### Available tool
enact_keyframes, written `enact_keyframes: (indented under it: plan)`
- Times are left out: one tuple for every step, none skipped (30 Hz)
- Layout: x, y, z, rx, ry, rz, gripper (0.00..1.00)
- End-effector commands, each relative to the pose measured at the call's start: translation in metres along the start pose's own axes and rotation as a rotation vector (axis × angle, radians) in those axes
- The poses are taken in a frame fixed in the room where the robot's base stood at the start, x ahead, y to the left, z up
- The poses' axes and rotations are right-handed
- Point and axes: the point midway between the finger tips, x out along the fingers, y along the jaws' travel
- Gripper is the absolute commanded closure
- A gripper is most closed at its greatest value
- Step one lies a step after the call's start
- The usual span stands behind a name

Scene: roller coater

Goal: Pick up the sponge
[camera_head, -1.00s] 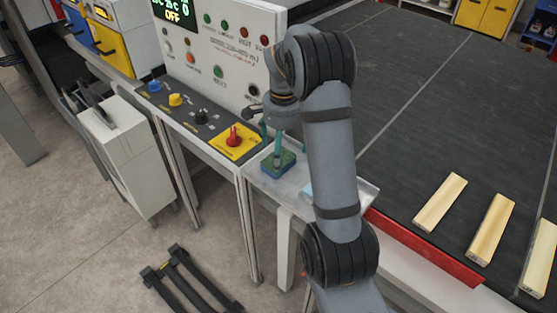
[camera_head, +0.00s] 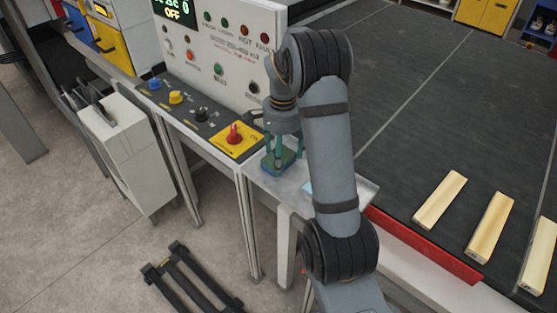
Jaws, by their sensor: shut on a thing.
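The sponge (camera_head: 277,163) is a small block with a green top and a blue lower part, at the left end of the light metal shelf beside the control panel. My gripper (camera_head: 283,152) points down over it, with its greenish fingers shut on the sponge. The arm link covers part of the shelf to the right. I cannot tell whether the sponge is touching the shelf or just above it.
The control panel (camera_head: 225,60) and its ledge with a red knob on a yellow plate (camera_head: 236,139) stand close at the left. Several wooden boards (camera_head: 490,228) lie on the dark conveyor (camera_head: 430,110) at the right. A red bar (camera_head: 425,247) edges it.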

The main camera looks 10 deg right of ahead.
Motion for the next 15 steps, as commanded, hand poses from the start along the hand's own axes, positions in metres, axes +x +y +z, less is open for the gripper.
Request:
enact_keyframes:
  plan:
    - [0.0001, 0.0001, 0.0000, 0.000, 0.000, 0.000, 0.38]
    - [0.0001, 0.0001, 0.0000, 0.000, 0.000, 0.000, 0.39]
    - [0.0001, 0.0001, 0.0000, 0.000, 0.000, 0.000, 0.39]
    - [0.0001, 0.0001, 0.0000, 0.000, 0.000, 0.000, 0.39]
    - [0.0001, 0.0001, 0.0001, 0.000, 0.000, 0.000, 0.39]
    - [0.0001, 0.0001, 0.0001, 0.000, 0.000, 0.000, 0.39]
    - [0.0001, 0.0001, 0.0001, 0.000, 0.000, 0.000, 0.39]
    - [0.0001, 0.0001, 0.0001, 0.000, 0.000, 0.000, 0.39]
    - [0.0000, 0.0001, 0.0000, 0.000, 0.000, 0.000, 0.39]
    - [-0.0004, 0.0001, -0.0001, 0.000, 0.000, 0.000, 0.39]
    - [-0.0010, 0.0000, -0.0002, 0.000, 0.000, 0.000, 0.39]
    - [-0.0024, -0.0003, -0.0005, 0.000, 0.001, -0.001, 0.39]
    - [-0.0038, -0.0004, -0.0008, 0.000, 0.002, -0.001, 0.39]
    - [-0.0057, -0.0006, -0.0009, 0.000, 0.002, -0.002, 0.39]
    - [-0.0087, -0.0008, -0.0013, 0.000, 0.003, -0.002, 0.39]
